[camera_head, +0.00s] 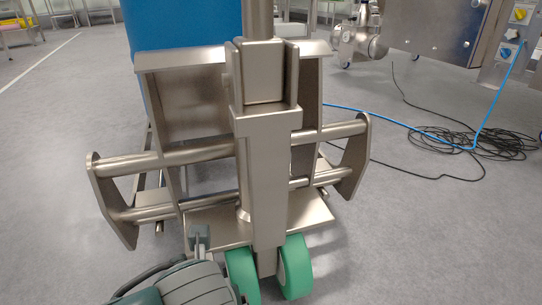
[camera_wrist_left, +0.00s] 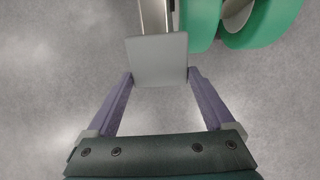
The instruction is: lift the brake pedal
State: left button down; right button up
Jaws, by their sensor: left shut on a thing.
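The brake pedal (camera_wrist_left: 157,58) is a small grey plate on a metal bar, low beside the green wheels. My right gripper is in neither view.
A steel frame (camera_head: 268,170) with side bars stands over the green wheels (camera_head: 295,268). A blue drum (camera_head: 185,24) is behind it. Blue and black cables (camera_head: 505,143) lie on the floor at right, near steel machinery (camera_head: 425,28). Floor at left is clear.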

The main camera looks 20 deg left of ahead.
pick_arm(q)
jog(key=shift+w+r+g+h+p, duration=0.1)
jog(key=shift+r+g+h+p, duration=0.45)
jog(key=shift+r+p, duration=0.8)
jog(key=shift+w+r+g+h+p, duration=0.1)
jog(key=shift+r+g+h+p, duration=0.45)
jog(key=shift+p, duration=1.35)
jog(key=shift+a+r+p, duration=0.1)
jog(key=shift+r+p, duration=0.35)
jog(key=shift+f, duration=0.1)
jog(key=shift+c, duration=0.8)
grip_release()
jog(key=shift+o, duration=0.8)
jog(key=shift+a, duration=0.1)
notch_tip(320, 180, up, 10)
jog(key=p, duration=0.9)
jog(key=shift+s+d, duration=0.45)
jog(key=shift+f, duration=0.1)
